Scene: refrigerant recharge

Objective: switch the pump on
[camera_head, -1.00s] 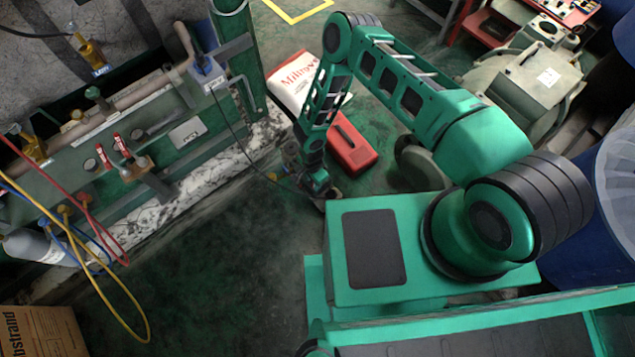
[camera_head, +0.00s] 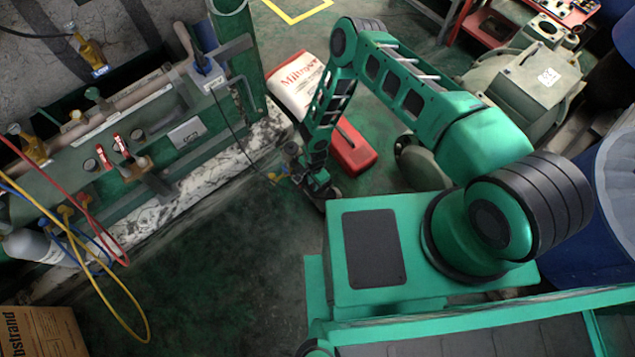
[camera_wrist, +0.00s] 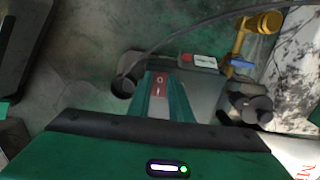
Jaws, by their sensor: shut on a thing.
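The pump (camera_wrist: 206,88) is a grey and dark body on the floor, with a brass and blue fitting (camera_wrist: 243,45) and a black knob beside it in the wrist view. A reddish-brown rocker switch (camera_wrist: 160,80) with a pale round mark shows between the green fingers of my gripper (camera_wrist: 163,92). The fingers are close together around it; whether the rocker is tipped on or off I cannot tell. In the head view, my gripper (camera_head: 322,190) is low by the floor, and my arm partly hides the pump.
A red toolbox (camera_head: 352,150) and a white printed sack (camera_head: 296,82) lie just behind my forearm. A dark cable runs from the green bench (camera_head: 190,130) on the left towards the pump. Coloured hoses hang at the far left. Open floor lies in front of the bench.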

